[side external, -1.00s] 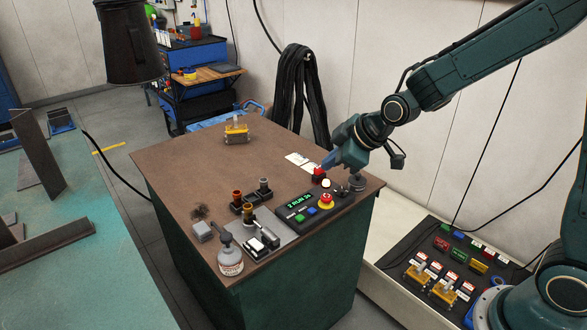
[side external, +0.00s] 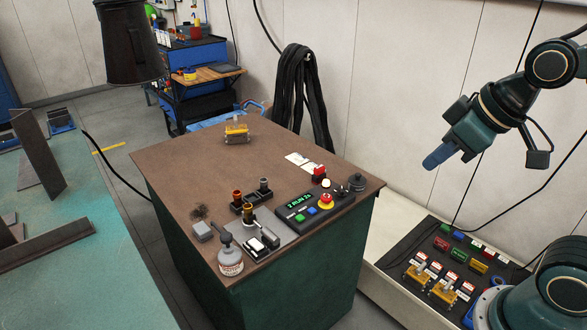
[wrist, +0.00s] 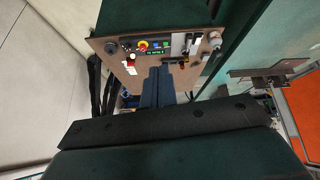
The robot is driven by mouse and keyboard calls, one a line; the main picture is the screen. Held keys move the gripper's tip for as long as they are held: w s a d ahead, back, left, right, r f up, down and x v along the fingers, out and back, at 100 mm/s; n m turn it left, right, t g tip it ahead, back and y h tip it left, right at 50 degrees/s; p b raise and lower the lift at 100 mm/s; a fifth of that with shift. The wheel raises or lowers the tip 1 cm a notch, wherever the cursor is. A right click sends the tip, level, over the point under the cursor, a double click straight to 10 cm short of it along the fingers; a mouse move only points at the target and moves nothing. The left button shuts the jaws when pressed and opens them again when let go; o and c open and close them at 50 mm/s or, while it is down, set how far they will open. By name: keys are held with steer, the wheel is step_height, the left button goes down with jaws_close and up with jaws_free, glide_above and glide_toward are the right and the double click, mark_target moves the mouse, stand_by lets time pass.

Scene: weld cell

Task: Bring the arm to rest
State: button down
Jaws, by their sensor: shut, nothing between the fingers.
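My gripper (side external: 440,155) hangs in the air to the right of the brown-topped cabinet (side external: 200,160), above the low bench with the dark panel. Its blue fingers are together and hold nothing. In the wrist view the closed fingers of my gripper (wrist: 157,86) point toward the cabinet top (wrist: 125,70), which is some way off. My arm is folded back toward its base at the right of the side view.
A control box (side external: 315,206) with a red emergency button (side external: 326,201) sits on the cabinet. The low panel (side external: 395,250) carries labelled switches and yellow-based parts. The air around my gripper is clear.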

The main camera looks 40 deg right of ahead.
steer(key=s+m, duration=0.1)
steer(key=s, duration=0.5)
steer(key=shift+d+m, duration=0.2)
steer(key=shift+m, duration=0.2)
